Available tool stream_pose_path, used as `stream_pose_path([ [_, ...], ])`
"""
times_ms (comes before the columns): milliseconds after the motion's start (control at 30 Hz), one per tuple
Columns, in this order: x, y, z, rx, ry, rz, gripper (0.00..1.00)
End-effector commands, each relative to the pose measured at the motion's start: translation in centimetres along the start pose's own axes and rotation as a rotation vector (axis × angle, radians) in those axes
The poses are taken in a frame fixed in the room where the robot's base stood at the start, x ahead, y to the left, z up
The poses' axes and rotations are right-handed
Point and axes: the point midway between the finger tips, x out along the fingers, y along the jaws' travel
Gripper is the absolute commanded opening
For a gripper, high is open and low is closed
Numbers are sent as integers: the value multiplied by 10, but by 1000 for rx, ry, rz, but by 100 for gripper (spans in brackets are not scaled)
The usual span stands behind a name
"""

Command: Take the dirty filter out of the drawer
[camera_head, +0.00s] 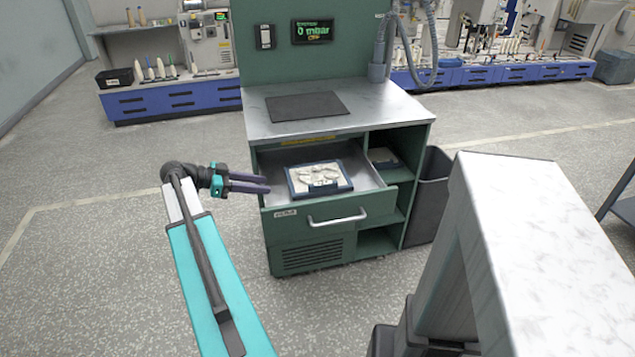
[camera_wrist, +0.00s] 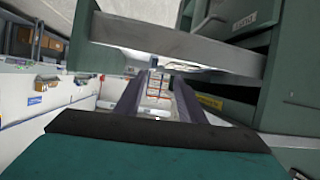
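The dirty filter (camera_head: 318,178), a grey stained pad in a dark blue frame, lies flat in the open drawer (camera_head: 370,190) of the green cabinet. The drawer is pulled out and has a light bar handle (camera_head: 337,218) on its front. My gripper (camera_head: 267,184) is at the drawer's left side, fingers pointing right toward it, apart from the filter. In the wrist view, my two dark fingers (camera_wrist: 158,95) are spread with nothing held between them. A grey drawer edge (camera_wrist: 175,48) crosses above them there. I cannot make out the filter clearly in the wrist view.
The metal worktop (camera_head: 370,112) above the drawer carries a dark mat (camera_head: 307,106). A similar framed item (camera_head: 383,156) sits on the open shelf at right. A dark bin (camera_head: 430,200) stands against the cabinet's right side. Floor in front is clear.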

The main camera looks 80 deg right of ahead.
Motion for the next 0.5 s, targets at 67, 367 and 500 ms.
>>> stream_pose_path([
  [67,17,2,-17,42,4,28,36],
  [367,43,7,-40,83,-1,66,36],
  [500,43,7,-40,82,-1,65,36],
])
